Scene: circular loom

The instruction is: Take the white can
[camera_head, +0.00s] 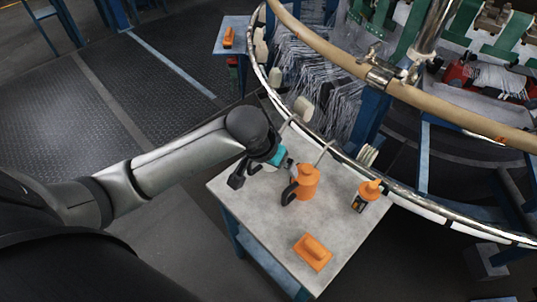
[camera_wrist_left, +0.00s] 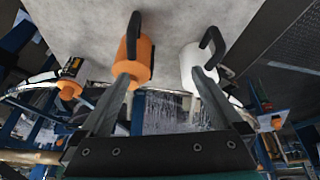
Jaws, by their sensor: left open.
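The white can (camera_wrist_left: 193,68) with a black handle stands on the grey table in the left wrist view, beside the right finger of my left gripper (camera_wrist_left: 160,76), which partly covers it. In the head view its body is mostly hidden behind my left gripper (camera_head: 276,160). An orange can (camera_wrist_left: 139,60) with a black handle is by the other finger; it also shows in the head view (camera_head: 306,182). My left gripper is open, with nothing visible held between its fingers. My right gripper is not in view.
On the table (camera_head: 262,218) are an orange bottle (camera_head: 368,192) with a dark label and an orange block-like tool (camera_head: 313,252). The loom's curved rim (camera_head: 330,146) runs close along the back of the table. The front left of the tabletop is clear.

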